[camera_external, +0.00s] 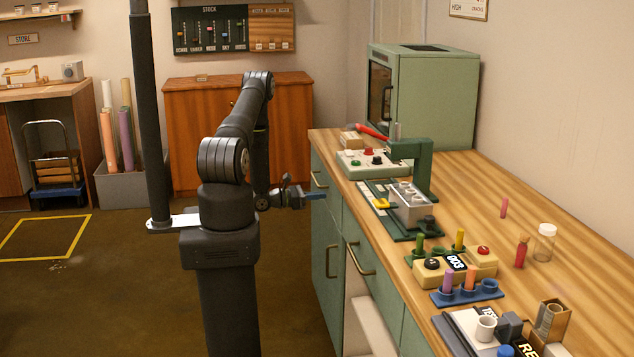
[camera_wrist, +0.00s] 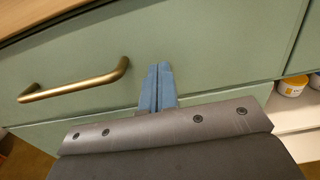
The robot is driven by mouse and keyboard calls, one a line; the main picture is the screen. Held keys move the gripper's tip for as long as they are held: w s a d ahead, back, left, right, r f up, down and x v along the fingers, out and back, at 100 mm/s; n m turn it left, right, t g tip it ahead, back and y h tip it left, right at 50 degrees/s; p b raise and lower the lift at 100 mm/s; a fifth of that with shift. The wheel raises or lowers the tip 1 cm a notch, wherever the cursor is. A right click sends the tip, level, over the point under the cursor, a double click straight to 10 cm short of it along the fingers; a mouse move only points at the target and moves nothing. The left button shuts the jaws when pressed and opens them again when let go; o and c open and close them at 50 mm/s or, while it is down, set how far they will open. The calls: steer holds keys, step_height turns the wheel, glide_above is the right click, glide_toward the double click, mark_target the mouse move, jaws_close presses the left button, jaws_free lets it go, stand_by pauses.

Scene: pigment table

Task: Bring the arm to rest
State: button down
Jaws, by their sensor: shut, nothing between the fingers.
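My gripper (camera_external: 316,195) is beside the green cabinet front under the wooden counter (camera_external: 474,190), below the counter's edge. In the wrist view its two blue fingers (camera_wrist: 160,72) lie together, shut and empty, in front of a green drawer front (camera_wrist: 215,50). Whether the fingertips touch the drawer front I cannot tell. My arm is folded down from its mount, with the gripper pointing right toward the cabinet in the external view.
A brass handle (camera_wrist: 75,87) is left of the fingers in the wrist view. An open shelf bay with a white-and-yellow jar (camera_wrist: 292,86) is at right. A green press (camera_external: 409,165), a green oven (camera_external: 430,95) and jars stand on the counter. Open floor lies left.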

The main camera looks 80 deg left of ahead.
steer(key=shift+w, duration=0.9)
